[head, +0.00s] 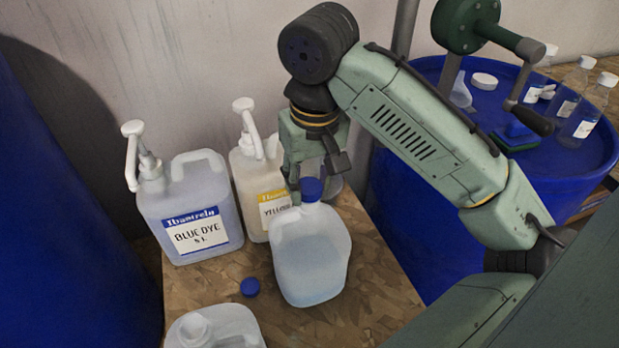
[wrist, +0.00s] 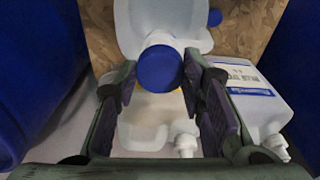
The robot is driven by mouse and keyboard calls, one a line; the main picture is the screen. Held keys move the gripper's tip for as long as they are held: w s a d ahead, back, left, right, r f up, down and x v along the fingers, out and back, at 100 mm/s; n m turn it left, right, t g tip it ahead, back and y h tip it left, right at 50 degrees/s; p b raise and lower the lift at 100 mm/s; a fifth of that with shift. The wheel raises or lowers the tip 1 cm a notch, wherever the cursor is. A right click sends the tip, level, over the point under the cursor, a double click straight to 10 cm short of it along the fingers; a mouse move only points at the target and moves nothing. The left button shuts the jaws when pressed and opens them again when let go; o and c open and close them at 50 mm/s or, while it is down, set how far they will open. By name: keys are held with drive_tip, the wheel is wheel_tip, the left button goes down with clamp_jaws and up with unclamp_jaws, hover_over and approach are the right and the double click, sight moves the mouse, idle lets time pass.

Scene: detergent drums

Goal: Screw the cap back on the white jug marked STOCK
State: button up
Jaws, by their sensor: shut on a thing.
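A translucent white jug (head: 312,265) stands on the wooden board, partly filled with pale bluish liquid; it also shows in the wrist view (wrist: 195,22). No label shows on it, so I cannot read STOCK. A blue cap (head: 311,189) is at its neck, and in the wrist view the cap (wrist: 159,68) lies between my finger pads. My gripper (head: 313,180) reaches down from above and is shut on this cap. Whether its threads are engaged is hidden. A second blue cap (head: 250,287) lies loose on the board. An uncapped white jug (head: 212,330) stands at the front, its label unseen.
A BLUE DYE pump jug (head: 192,212) and a yellow-labelled pump jug (head: 248,180) stand close on the left, pumps rising high. A blue drum (head: 440,185) with small bottles stands right; another blue drum (head: 65,220) stands left. Bare board (head: 365,290) lies right of the jug.

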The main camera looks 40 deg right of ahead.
drive_tip(key=shift+f, duration=1.15)
idle(1.5)
drive_tip(key=shift+r, duration=0.1)
drive_tip(key=m+p, duration=0.2)
drive_tip(key=m, duration=0.1)
drive_tip(key=shift+m+p, duration=0.3)
drive_tip(key=shift+m, duration=0.1)
drive_tip(key=shift+m+h+p, duration=0.3)
drive_tip(key=shift+m+p, duration=0.1)
drive_tip(key=shift+m, duration=0.6)
drive_tip(key=shift+a, duration=0.1)
drive_tip(key=m+p, duration=0.2)
drive_tip(key=m, duration=0.1)
drive_tip(key=shift+g, duration=0.3)
drive_tip(key=m, duration=0.2)
drive_tip(key=shift+m, duration=0.3)
